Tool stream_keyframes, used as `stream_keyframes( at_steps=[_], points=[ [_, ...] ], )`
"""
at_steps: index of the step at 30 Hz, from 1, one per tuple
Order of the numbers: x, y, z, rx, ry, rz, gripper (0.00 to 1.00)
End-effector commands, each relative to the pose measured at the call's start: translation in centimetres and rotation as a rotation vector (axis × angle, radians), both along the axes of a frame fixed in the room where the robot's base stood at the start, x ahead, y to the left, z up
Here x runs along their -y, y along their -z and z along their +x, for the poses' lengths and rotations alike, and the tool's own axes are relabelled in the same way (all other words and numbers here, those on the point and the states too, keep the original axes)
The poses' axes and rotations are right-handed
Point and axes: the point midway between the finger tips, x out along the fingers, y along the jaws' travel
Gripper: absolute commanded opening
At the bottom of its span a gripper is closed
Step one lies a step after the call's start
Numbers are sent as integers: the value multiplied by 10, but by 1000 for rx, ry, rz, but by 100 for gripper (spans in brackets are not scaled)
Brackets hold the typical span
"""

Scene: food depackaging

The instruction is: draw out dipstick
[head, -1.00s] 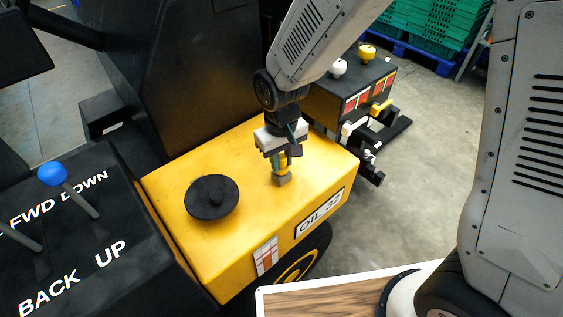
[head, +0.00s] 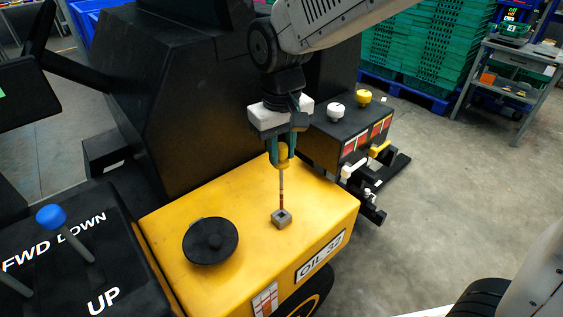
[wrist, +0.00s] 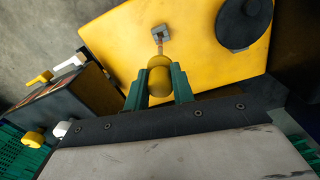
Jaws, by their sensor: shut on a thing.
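The dipstick has a yellow handle (head: 283,153) and a thin rod (head: 281,185) with a reddish-brown lower stretch. My gripper (head: 281,158) is shut on the yellow handle, above the yellow oil tank (head: 185,207). The rod hangs upright, its lower part still at the grey square socket (head: 281,219) on the tank top; I cannot tell how much is inside. In the wrist view, the handle (wrist: 159,82) sits between the green fingers, with the socket (wrist: 161,32) beyond it.
A black round cap (head: 211,241) lies on the tank top left of the socket. A black panel with blue-knobbed levers (head: 52,217) stands at the left. A black box with white and yellow knobs (head: 337,112) stands behind right.

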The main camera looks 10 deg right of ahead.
Motion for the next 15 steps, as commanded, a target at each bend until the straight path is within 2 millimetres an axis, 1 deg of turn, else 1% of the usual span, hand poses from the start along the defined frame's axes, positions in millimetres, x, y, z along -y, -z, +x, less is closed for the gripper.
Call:
stream_keyframes(
  at_steps=[1, 5, 15],
  points=[
    [0, -4, 0, 2, 0, 1, 2],
    [0, -9, 0, 0, 0, 0, 2],
    [0, -10, 0, 0, 0, 0, 2]
  ],
)
